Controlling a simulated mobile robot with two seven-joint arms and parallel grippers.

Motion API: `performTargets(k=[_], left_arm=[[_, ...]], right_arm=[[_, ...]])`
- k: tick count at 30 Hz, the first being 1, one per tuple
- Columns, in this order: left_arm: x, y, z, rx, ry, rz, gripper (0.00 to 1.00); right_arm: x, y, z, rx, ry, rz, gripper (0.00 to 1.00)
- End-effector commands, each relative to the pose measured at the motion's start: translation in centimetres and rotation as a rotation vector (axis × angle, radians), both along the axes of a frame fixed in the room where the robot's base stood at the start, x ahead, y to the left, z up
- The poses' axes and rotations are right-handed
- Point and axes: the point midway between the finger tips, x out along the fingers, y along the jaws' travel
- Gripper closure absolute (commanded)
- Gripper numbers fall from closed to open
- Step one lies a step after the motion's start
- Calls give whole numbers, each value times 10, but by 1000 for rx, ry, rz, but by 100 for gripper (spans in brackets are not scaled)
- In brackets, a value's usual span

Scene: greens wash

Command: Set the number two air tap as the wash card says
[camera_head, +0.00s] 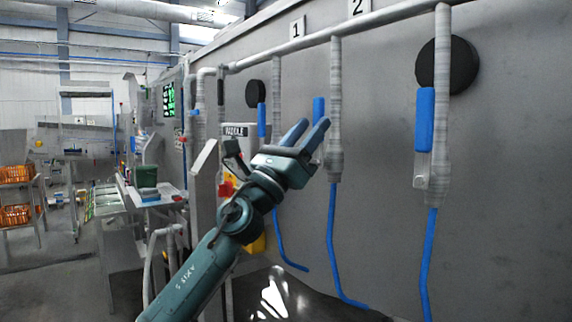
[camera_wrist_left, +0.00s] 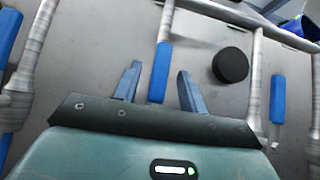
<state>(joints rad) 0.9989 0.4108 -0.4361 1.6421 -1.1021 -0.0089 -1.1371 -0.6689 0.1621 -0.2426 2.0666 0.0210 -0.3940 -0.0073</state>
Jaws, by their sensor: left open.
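Several air taps with blue handles hang on drop pipes along the grey wall. The number 2 plate (camera_head: 358,7) is above the top pipe, between the middle and right drops. The middle blue handle (camera_head: 319,108) stands upright beside its pipe, partly hidden by my left gripper (camera_head: 308,132). My left gripper is open, its fingers pointing up toward the wall. In the left wrist view a blue handle (camera_wrist_left: 160,74) shows between the spread fingers; contact cannot be told. The right handle (camera_head: 425,118) and left handle (camera_head: 262,120) are also upright. No readable wash card shows.
The number 1 plate (camera_head: 297,28) is to the left. Black round discs (camera_head: 447,66) sit on the wall. Blue hoses (camera_head: 333,240) hang below the taps. A yellow and grey box with a red knob (camera_head: 226,188) is behind my arm. A screen with green text (camera_head: 169,99) is farther left.

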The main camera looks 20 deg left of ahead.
Motion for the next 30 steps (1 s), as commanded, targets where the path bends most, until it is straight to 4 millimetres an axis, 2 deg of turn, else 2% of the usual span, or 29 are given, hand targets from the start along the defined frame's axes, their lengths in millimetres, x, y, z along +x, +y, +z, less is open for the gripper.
performTargets(k=[1, 3, 12, 18, 30], left_arm=[[-7, 6, -14, 3, 1, 2, 58], [-17, 12, -27, 2, 2, 1, 58], [-48, 34, -63, -1, 2, 0, 58], [-55, 39, -68, -2, 1, -1, 58], [-55, 39, -68, -2, 1, -1, 58]], right_arm=[[-1, 2, -6, 2, -3, 4, 64], [-1, 3, -8, 5, -7, 10, 64], [2, 10, -7, 21, -46, 34, 64], [3, 12, -5, 32, -51, 37, 64], [4, 11, -5, 32, -52, 33, 64]])
